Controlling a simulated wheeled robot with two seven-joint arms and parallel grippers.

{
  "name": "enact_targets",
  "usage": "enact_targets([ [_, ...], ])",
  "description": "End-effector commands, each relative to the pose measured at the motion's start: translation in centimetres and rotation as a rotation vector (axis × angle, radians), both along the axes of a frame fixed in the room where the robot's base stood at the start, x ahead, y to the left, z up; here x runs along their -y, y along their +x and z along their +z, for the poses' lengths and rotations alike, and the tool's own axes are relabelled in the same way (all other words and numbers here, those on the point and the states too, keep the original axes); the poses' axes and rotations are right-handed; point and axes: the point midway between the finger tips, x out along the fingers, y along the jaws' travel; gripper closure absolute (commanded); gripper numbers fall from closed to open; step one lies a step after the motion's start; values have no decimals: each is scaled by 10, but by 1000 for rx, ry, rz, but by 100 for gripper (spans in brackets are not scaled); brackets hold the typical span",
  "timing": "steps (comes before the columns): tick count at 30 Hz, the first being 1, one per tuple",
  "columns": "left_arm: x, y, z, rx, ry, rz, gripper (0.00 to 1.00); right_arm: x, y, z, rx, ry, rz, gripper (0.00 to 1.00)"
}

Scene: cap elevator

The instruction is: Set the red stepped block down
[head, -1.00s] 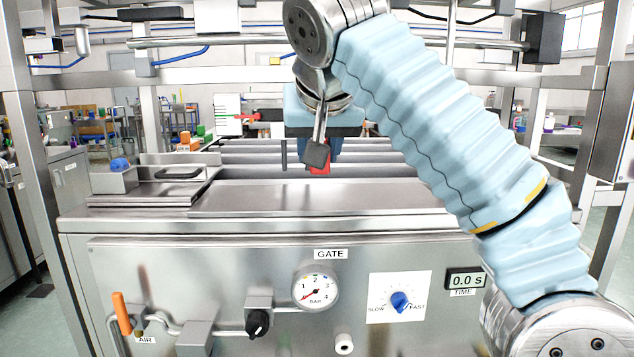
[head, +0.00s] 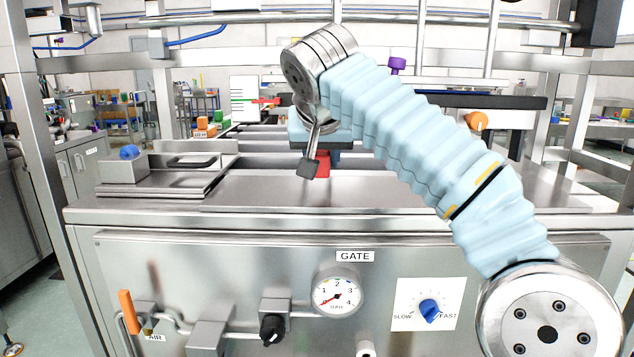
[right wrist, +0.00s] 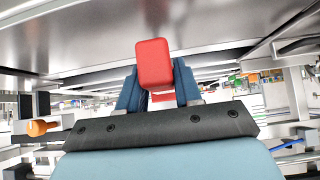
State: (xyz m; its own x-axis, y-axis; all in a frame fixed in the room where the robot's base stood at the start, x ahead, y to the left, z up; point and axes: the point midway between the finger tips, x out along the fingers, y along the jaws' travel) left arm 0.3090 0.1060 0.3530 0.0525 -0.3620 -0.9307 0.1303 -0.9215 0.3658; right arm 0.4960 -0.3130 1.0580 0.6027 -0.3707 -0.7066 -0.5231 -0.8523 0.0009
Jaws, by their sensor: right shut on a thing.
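I cannot tell whether the block touches the steel top. My left gripper is not in view.
A raised steel lid with a dark handle (head: 190,162) lies left on the machine top, beside a box with a blue knob (head: 130,152). An orange knob (head: 477,120) and a purple knob (head: 397,64) stand behind my arm. The steel top around the block looks clear.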

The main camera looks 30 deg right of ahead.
Motion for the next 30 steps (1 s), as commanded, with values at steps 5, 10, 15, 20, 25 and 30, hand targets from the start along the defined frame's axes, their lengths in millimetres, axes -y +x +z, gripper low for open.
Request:
enact_targets([
  [5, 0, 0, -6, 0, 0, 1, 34, 0, 17, -22, -2, -1, 1, 100],
  [10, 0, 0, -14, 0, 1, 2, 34, 0, 17, -48, 0, 1, 1, 100],
  [15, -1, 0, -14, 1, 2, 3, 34, 0, 17, -51, 0, 1, 1, 100],
  [20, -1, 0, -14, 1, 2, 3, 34, 0, 17, -51, 0, 1, 1, 100],
  [25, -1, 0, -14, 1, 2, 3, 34, 0, 17, -51, 0, 1, 1, 42],
  [30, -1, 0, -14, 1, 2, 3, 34, 0, 17, -51, 0, 1, 1, 40],
])
